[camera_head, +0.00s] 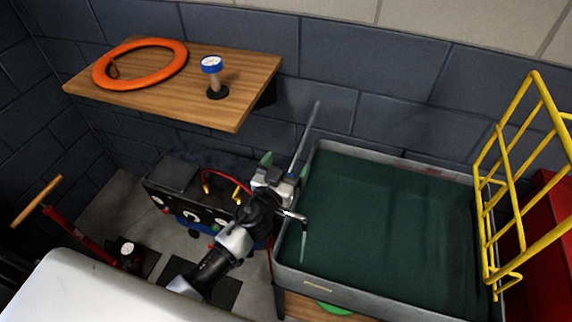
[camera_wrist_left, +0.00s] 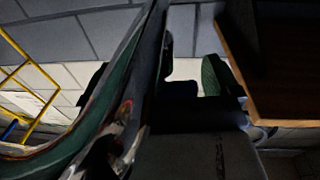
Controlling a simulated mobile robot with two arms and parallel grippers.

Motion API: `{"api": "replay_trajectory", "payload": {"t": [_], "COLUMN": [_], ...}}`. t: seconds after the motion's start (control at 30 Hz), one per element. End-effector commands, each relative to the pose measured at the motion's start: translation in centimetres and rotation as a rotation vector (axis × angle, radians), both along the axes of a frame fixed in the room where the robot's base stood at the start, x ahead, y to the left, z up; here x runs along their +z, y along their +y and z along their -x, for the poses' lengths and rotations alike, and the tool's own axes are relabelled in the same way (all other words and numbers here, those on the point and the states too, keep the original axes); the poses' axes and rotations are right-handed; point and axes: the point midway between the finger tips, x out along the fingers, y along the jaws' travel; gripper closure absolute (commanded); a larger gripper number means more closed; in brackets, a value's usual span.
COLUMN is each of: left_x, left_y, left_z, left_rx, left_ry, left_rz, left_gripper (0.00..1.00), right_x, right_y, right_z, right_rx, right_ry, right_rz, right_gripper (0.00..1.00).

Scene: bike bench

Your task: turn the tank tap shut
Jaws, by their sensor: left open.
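The tank (camera_head: 385,225) is a grey tub with a dark green inside, right of centre in the head view. A thin grey upright pipe (camera_head: 306,135) rises at its left rim. A curved metal spout (camera_head: 304,225) hangs over the same rim. I take these as parts of the tap; its handle is hidden or cannot be made out behind my gripper. My left gripper (camera_head: 284,166) is open, with green fingertips, right by the pipe. The left wrist view is dark; one green fingertip (camera_wrist_left: 212,76) shows beside a dark diagonal bar (camera_wrist_left: 150,60). Contact cannot be told. My right gripper is out of view.
A dark box with dials (camera_head: 185,205) stands below. A yellow rack (camera_head: 487,215) stands at the tank's right side. A red pump (camera_head: 75,232) stands at left.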

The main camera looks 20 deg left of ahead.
Motion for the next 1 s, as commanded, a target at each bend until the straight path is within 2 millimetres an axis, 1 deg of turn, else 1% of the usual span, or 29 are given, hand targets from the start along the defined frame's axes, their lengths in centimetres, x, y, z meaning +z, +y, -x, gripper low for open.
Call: {"api": "replay_trajectory", "payload": {"t": [0.1,0.27,0.4,0.43,0.77,1.0], "left_x": [0.0,0.0,0.0,0.0,0.1,0.3], "left_y": [0.0,0.0,0.0,0.0,0.0,-0.2], "left_z": [0.0,0.0,0.0,0.0,0.0,0.1], "left_rx": [0.000,0.000,0.000,0.000,-0.050,-0.202], "left_ry": [0.000,0.000,-0.001,-0.001,-0.001,-0.001], "left_rz": [0.000,0.000,0.000,0.000,-0.001,-0.003], "left_gripper": [0.08,0.33,0.54,0.58,0.58,0.58], "right_x": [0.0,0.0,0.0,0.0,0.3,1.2], "right_y": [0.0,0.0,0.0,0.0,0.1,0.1], "right_z": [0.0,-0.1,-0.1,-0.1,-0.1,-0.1], "right_rx": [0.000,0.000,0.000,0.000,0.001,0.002], "right_ry": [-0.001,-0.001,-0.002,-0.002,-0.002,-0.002], "right_rz": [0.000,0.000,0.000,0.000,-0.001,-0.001], "right_gripper": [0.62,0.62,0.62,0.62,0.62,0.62]}}
